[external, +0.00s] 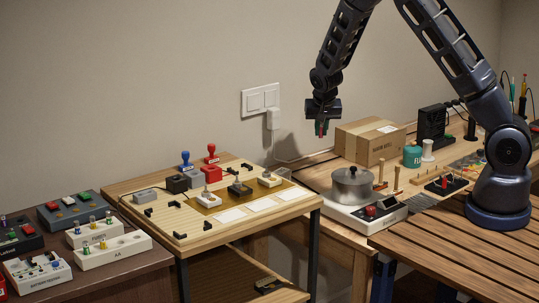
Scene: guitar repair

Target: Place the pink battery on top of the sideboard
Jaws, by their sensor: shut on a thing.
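My gripper (321,124) hangs in the air, fingers down, in front of the wall and left of the cardboard box. It is shut on a small reddish-pink thing (321,129), which looks like the pink battery; the fingers hide most of it. The dark brown top at the lower left (140,262) looks like the sideboard. It bears several battery holders and grey boxes with small coloured parts. My gripper is far to the right of it and higher.
A light wooden table (215,238) with stamps, black brackets and white cards stands between. Below my gripper, a metal pot (352,186) sits on a white hot plate (368,217). A cardboard box (370,142) stands behind. The slatted top (465,245) is mostly clear.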

